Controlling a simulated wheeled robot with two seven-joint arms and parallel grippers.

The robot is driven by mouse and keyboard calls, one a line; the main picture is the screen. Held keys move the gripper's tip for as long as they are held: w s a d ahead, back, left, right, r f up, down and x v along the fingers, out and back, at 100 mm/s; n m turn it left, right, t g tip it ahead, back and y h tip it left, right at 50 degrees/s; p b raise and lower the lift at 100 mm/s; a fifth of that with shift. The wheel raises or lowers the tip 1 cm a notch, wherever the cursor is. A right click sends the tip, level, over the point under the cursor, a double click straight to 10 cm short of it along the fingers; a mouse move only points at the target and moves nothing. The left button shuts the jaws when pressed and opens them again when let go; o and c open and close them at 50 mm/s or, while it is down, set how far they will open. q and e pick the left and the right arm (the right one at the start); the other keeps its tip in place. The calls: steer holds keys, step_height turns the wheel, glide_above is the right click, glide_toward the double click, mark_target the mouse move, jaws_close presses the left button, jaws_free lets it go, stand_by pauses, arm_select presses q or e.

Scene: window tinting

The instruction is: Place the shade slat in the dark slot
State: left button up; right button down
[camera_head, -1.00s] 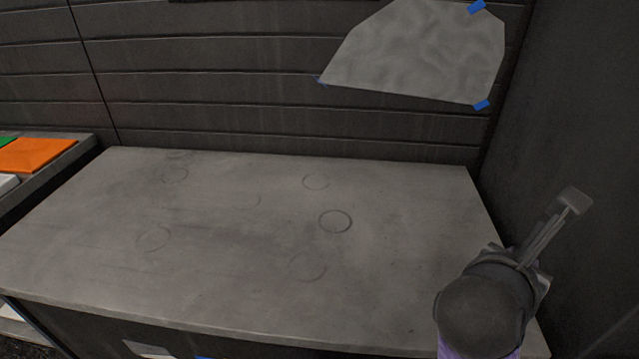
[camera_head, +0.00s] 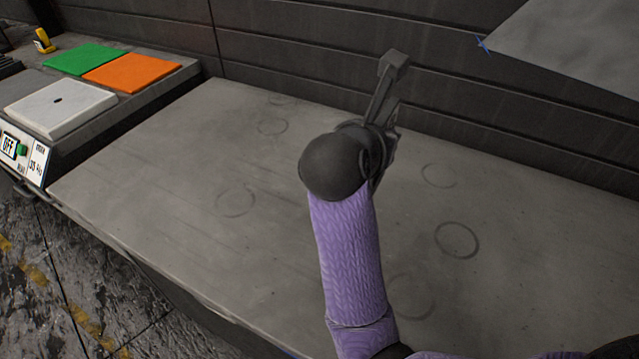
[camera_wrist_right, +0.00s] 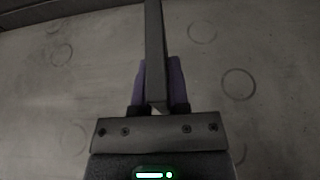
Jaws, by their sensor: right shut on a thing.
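My right gripper (camera_head: 384,100) is raised over the grey worktop, its purple-sleeved arm coming in from below. In the right wrist view it (camera_wrist_right: 157,60) is shut, with purple fingers on both sides of a long, narrow dark grey bar (camera_wrist_right: 154,35). This bar looks like the shade slat, and it runs out past the top edge. In the head view a dark blocky piece (camera_head: 395,66) shows at the gripper's far end; I cannot tell whether it is slat or finger. My left gripper is not in view.
The worktop (camera_head: 240,235) is bare with faint rings. A grey sheet (camera_head: 580,40) hangs on the wall.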

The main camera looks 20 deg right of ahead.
mark_target(374, 179)
steer(key=f+b, duration=0.1)
steer(key=f, duration=0.3)
steer(key=f+b, duration=0.2)
steer(key=f, duration=0.2)
steer(key=shift+s+f, duration=0.2)
steer(key=shift+f, duration=0.2)
steer(key=c, duration=0.7)
jaws_free()
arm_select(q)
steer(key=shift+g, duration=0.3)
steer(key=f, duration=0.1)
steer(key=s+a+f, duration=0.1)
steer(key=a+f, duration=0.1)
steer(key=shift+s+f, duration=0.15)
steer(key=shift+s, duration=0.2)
arm_select(e)
steer(key=shift+o, duration=0.4)
